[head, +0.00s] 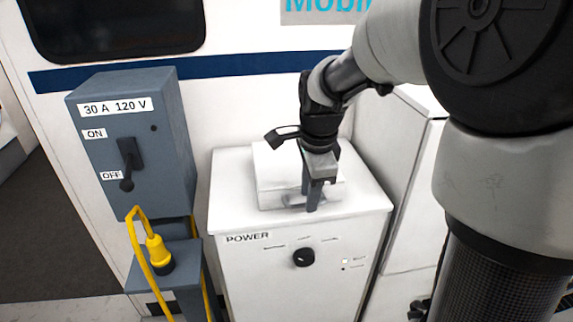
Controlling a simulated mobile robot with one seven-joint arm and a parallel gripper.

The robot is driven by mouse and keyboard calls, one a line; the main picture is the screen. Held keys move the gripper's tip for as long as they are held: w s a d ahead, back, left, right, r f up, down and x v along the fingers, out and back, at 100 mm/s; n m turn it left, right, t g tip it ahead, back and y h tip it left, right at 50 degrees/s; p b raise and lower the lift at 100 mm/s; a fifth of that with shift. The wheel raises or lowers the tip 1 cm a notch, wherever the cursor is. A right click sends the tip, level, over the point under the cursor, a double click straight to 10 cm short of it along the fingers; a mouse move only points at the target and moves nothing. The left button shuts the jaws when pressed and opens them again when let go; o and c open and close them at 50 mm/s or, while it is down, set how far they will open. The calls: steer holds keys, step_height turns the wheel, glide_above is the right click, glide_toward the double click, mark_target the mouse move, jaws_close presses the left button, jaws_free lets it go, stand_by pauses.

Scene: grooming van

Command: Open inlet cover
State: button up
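A white raised box-like piece (270,165), which looks like the inlet cover, sits flat on top of the white POWER cabinet (230,220). A small grey piece (292,200), perhaps its handle or latch, shows at its front edge. My gripper (312,203) points down over the front of this piece, its fingertips close to the grey piece. I cannot tell whether they touch it. The fingers overlap in this view, so their gap is not clear. My gripper and wrist hide part of the cover's right side.
A grey 30 A 120 V switch box (165,190) with a black lever (130,160) stands left. Below it, a yellow plug and cable (157,250) rest at a grey stand. The van wall (250,100) is close behind. A dark knob (304,257) is on the cabinet front.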

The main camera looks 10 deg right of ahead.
steer(key=shift+w+f, duration=0.1)
steer(key=shift+f, duration=0.35)
steer(key=shift+c, duration=0.3)
jaws_close()
steer(key=shift+r, duration=0.15)
